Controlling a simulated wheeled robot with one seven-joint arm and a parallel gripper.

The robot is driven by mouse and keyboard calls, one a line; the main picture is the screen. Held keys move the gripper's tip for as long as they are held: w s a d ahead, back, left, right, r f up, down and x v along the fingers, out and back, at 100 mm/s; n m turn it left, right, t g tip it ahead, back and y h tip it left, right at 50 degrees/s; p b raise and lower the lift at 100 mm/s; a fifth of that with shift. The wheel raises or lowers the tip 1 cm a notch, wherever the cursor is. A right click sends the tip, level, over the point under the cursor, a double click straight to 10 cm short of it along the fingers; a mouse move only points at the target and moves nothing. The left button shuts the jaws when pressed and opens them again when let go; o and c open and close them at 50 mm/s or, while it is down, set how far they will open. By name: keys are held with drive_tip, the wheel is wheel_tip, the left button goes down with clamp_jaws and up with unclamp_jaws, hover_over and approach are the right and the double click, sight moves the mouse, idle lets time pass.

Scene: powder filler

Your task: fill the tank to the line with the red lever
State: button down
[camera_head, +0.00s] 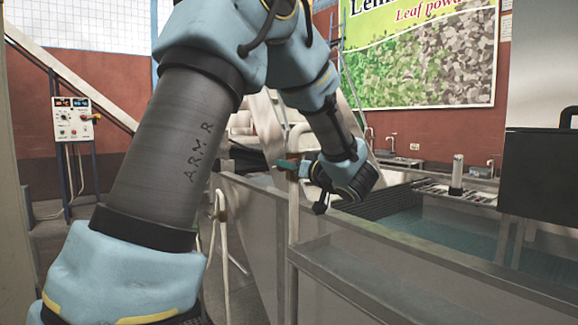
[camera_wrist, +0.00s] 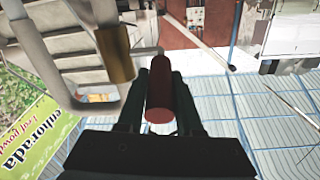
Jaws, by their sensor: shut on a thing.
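The red lever (camera_wrist: 159,102) shows as a red cylindrical grip in the middle of the wrist view. My gripper (camera_wrist: 166,85) has its dark green fingers on both sides of this grip and is shut on it. In the head view my gripper (camera_head: 287,165) is at the upright pipe by the metal wall, with its wrist to the right. The lever's ends and mount are mostly hidden there. A grey metal-walled structure (camera_head: 255,235) stands below the gripper; I cannot tell whether it is the tank. No fill line or powder level can be made out.
A pale upright pipe (camera_head: 293,260) and a metal ledge (camera_head: 370,285) are close below my arm. A dark box (camera_head: 545,170) stands at the right. A large poster (camera_head: 420,60) hangs behind.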

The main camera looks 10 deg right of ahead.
idle(0.3)
drive_tip(key=f+t+b, duration=0.1)
drive_tip(key=b, duration=0.2)
drive_tip(key=shift+f+y, duration=0.3)
drive_tip(key=shift+f, duration=0.05)
drive_tip(key=shift+s+f+t+b, duration=0.1)
drive_tip(key=shift+f+t+b, duration=0.15)
drive_tip(key=shift+t+b, duration=0.55)
drive_tip(key=shift+r+y+b, duration=0.1)
drive_tip(key=shift+y+b, duration=0.2)
drive_tip(key=shift+b, duration=0.1)
drive_tip(key=c, duration=0.6)
unclamp_jaws()
drive_tip(key=shift+d, duration=0.1)
